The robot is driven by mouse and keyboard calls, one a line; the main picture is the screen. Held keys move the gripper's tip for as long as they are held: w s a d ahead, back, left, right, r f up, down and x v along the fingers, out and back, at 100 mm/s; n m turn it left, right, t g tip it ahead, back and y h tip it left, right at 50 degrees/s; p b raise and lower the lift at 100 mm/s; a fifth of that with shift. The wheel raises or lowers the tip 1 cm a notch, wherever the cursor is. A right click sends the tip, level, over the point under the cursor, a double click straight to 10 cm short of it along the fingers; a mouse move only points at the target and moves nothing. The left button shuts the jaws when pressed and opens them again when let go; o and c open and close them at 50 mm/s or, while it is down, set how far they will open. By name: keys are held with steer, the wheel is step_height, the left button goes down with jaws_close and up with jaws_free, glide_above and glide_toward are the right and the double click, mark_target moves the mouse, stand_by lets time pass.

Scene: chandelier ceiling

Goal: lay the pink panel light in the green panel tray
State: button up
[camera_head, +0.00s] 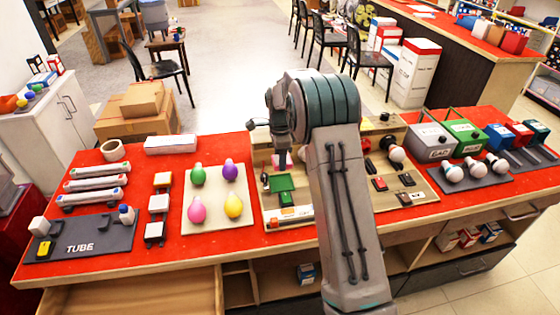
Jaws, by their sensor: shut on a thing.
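My gripper (281,155) hangs over the left part of a wooden board in the middle of the red table, fingers pointing down. It is shut on the pink panel light (277,161), which shows only as a small pink patch at the fingertips. The green panel tray (284,184) lies on the board just below and in front of the gripper, with a smaller green block (287,199) at its near side. The tray looks empty. The light appears above and behind the tray; the exact height gap cannot be told.
My arm covers the board's middle. Bulbs on a dark mat (472,178), grey and green boxes (432,141) stand right.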

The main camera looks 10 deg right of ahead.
mark_target(280, 183)
steer(key=shift+w+f+b, duration=0.1)
steer(key=shift+f+b, duration=2.2)
steer(key=shift+f, duration=1.5)
steer(key=shift+a+f+b, duration=0.1)
steer(key=shift+f+b, duration=0.25)
steer(key=shift+f, duration=0.2)
steer(key=o, duration=1.1)
steer(key=shift+c, duration=0.2)
steer(key=shift+r, duration=0.15)
